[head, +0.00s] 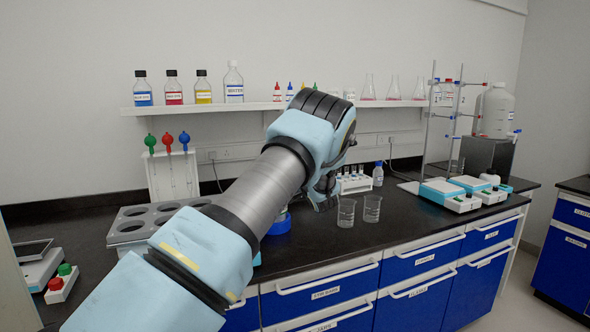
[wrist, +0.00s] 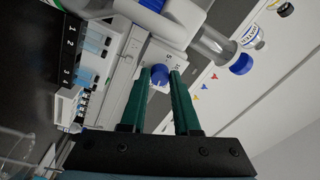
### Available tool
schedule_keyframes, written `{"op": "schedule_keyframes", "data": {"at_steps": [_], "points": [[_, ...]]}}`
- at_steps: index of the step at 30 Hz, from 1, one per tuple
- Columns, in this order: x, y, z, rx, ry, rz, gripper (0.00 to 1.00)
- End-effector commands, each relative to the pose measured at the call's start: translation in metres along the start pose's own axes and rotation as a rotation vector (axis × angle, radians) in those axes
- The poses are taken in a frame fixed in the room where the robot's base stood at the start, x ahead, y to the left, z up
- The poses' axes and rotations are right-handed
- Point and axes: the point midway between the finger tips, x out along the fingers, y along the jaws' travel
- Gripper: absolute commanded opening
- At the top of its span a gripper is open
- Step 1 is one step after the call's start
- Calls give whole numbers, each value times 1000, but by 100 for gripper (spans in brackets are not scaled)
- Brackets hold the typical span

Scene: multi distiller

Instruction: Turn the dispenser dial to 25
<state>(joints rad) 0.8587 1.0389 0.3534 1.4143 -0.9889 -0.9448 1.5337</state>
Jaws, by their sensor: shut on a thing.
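The dispenser dial (wrist: 160,73) is a small blue knob on a pale body in the wrist view. It sits between the tips of my two green fingers. My gripper (wrist: 161,80) is shut on the dial. The marks beside the dial are too small to read, so I cannot tell its setting. In the head view, my arm hides the dial and most of the dispenser. My gripper is only partly visible there, dark and small below the wrist.
Two glass beakers (head: 346,213) (head: 372,208) stand on the black counter right of my gripper. A white vial rack (head: 355,184) and a blue-capped bottle (head: 378,174) stand behind them. A grey tray with round holes (head: 122,227) lies left. A shelf (head: 190,108) with bottles runs above.

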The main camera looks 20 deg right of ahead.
Motion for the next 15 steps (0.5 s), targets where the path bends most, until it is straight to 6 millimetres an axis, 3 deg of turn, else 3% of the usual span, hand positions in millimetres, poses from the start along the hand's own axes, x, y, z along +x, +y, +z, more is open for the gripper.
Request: {"op": "schedule_keyframes", "data": {"at_steps": [15], "points": [[-1,1,1,217,7,16,0]]}}
